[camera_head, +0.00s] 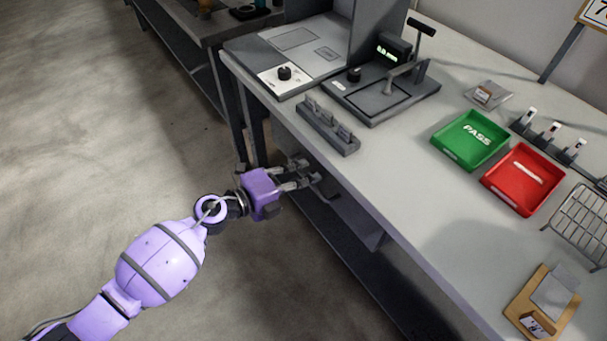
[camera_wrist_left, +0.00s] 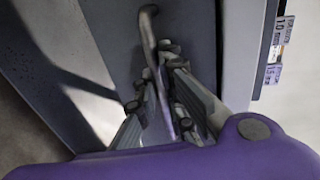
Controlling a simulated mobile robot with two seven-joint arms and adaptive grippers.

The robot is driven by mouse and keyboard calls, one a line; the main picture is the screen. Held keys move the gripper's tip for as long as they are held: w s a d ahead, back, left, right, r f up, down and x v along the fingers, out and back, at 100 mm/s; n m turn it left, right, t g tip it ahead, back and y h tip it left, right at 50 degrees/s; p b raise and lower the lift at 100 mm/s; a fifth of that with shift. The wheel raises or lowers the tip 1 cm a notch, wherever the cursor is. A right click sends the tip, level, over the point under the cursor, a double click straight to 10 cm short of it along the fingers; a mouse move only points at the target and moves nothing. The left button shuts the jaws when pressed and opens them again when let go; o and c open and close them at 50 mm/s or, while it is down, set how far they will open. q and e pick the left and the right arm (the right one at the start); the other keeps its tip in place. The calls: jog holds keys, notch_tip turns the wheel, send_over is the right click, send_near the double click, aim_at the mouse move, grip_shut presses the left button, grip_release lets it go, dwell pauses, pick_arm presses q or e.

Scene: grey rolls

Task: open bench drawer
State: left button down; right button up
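My left gripper (camera_head: 302,173) is at the front of the bench, just below the worktop edge. Its two fingers show apart in the head view. In the left wrist view the left gripper (camera_wrist_left: 158,75) has a grey bar handle (camera_wrist_left: 149,28) running between its fingers, very close to the pads; firm contact cannot be made out. The handle stands out from a grey drawer front (camera_wrist_left: 185,28) under the worktop. In the head view the handle (camera_head: 326,191) shows just beyond the fingertips, and the drawer front is mostly hidden by the worktop. My right gripper is not in view.
The bench worktop (camera_head: 400,205) carries a grey block rack (camera_head: 328,127), a gauge stand (camera_head: 385,90), a green PASS tray (camera_head: 470,139), a red tray (camera_head: 522,179) and a wire rack (camera_head: 580,222). A lower shelf (camera_head: 345,262) runs beneath. The floor (camera_head: 90,150) at left is clear.

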pick_arm(q)
jog(key=f+v, duration=0.3)
jog(key=v, duration=1.2)
jog(key=a+f+v, duration=0.1)
jog(key=f+v, duration=0.2)
jog(key=v, duration=1.2)
jog(key=shift+s+a, duration=0.25)
jog(key=shift+s, duration=0.25)
jog(key=c, duration=2.1)
grip_release()
jog(key=shift+f, duration=0.1)
jog(key=v, duration=1.2)
